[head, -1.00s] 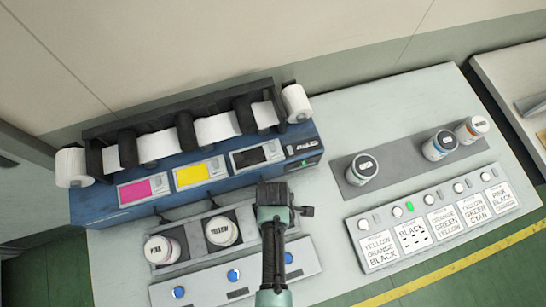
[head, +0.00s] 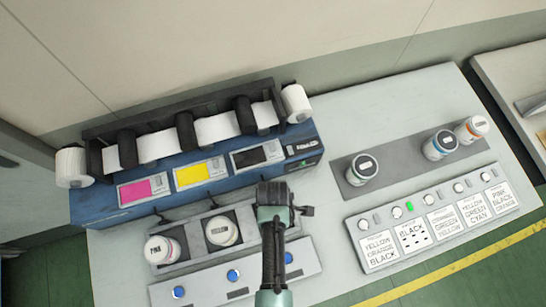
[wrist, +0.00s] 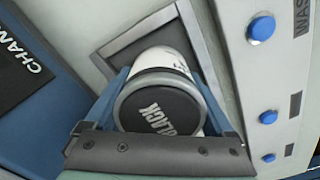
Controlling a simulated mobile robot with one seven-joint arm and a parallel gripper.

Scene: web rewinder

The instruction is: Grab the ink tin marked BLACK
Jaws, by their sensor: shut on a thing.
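The ink tin marked BLACK (wrist: 158,108) shows in the wrist view, a white tin with a dark lid bearing the word BLACK. My gripper (wrist: 165,118) has a finger on each side of it and is shut on it. The tin is at a square recess (wrist: 125,45) with a grey frame; I cannot tell whether its base still touches the recess. In the head view my gripper (head: 274,212) is over the right end of the tin holder and hides the BLACK tin.
The PINK tin (head: 159,250) and YELLOW tin (head: 221,231) stand left of my gripper. A panel with blue buttons (head: 233,275) lies in front. The blue rewinder (head: 215,185) is behind. Several tins, one of them here (head: 362,170), stand on a grey strip at right.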

